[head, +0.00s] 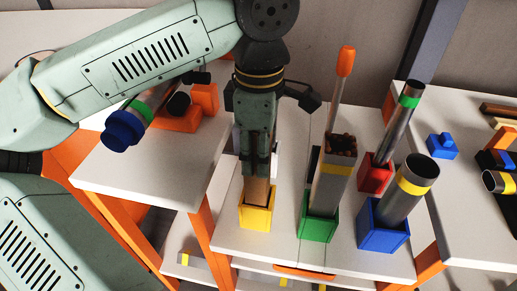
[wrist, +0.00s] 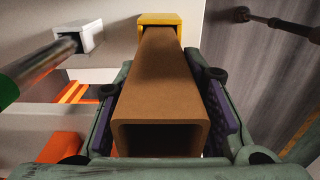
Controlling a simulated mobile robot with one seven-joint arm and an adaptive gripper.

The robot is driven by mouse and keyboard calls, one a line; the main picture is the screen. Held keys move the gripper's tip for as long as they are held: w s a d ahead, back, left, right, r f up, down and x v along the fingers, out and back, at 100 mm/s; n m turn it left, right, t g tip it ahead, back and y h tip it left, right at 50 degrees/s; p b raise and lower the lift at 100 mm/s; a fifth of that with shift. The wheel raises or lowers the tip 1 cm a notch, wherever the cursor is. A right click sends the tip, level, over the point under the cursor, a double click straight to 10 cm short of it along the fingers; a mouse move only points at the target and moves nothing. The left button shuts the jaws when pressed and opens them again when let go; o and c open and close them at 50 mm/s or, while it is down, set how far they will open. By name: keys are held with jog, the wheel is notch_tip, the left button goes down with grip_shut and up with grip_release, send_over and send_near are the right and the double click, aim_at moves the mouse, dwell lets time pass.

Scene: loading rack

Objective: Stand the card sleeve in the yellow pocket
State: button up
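The card sleeve is a brown, hollow rectangular tube. In the wrist view the card sleeve (wrist: 165,85) runs away from the camera, its open near end facing me and its far end inside the yellow pocket (wrist: 160,19). In the head view the sleeve (head: 256,189) stands about upright in the yellow pocket (head: 256,215), its lower end hidden by the walls. My gripper (head: 257,170) is above the pocket, around the sleeve. In the wrist view my gripper (wrist: 165,95) has a purple pad on each side, with narrow gaps appearing between pads and sleeve.
Right of the yellow pocket stand a green pocket (head: 319,224) with a tall grey bar, a red pocket (head: 376,174) and a blue pocket (head: 384,237) with metal tubes. An orange-handled tool (head: 345,62) rises behind. A blue block (head: 441,146) lies on the right shelf.

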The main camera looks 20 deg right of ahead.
jog(key=o, duration=0.5)
jog(key=shift+o, duration=0.2)
jog(key=shift+r, duration=0.1)
notch_tip(320, 180, up, 12)
dwell(0.3)
